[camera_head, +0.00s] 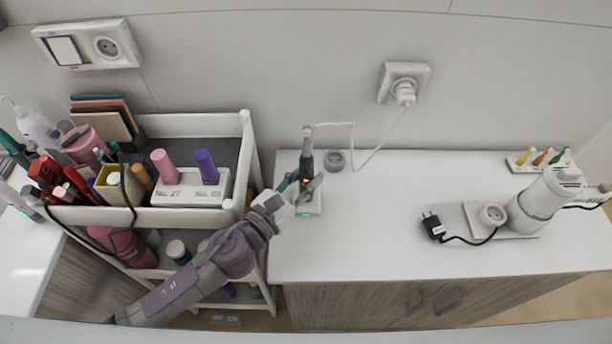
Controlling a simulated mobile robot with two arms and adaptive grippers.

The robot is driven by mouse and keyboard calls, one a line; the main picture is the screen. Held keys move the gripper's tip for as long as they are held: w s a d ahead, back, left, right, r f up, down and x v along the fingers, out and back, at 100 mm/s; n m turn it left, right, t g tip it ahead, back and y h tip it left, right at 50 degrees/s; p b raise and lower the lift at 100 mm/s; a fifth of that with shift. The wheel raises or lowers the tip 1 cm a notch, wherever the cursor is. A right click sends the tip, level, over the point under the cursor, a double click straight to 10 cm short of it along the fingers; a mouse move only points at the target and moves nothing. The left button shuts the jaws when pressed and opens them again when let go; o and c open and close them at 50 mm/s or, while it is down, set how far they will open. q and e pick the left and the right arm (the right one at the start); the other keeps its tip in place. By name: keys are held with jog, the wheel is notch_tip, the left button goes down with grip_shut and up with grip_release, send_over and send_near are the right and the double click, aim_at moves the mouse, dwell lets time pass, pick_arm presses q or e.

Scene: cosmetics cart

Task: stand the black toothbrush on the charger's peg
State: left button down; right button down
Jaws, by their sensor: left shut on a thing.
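The black toothbrush (307,162) stands roughly upright near the left end of the white counter, with a small red light low on its body. My left gripper (300,187) comes in from the lower left and is shut on the toothbrush's lower part. The white charger (313,207), with a green light at its front, sits on the counter under the gripper. The gripper hides the toothbrush's bottom end and the charger's peg, so I cannot tell whether they touch. My right gripper is not in view.
A white cart (190,216) full of cosmetics stands left of the counter (385,225). A white cord runs from the charger area to the wall socket (404,84). A grey round piece (335,160) lies behind the toothbrush. A black plug (433,226) lies right; the counter's middle is clear.

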pick_arm(q)
jog(key=shift+f+b, duration=0.4)
jog(key=shift+f, duration=0.05)
jog(key=c, duration=0.8)
grip_release()
jog(key=shift+o, duration=0.2)
jog(key=shift+s, duration=0.1)
jog(key=v, duration=0.7)
jog(key=shift+s+a, duration=0.15)
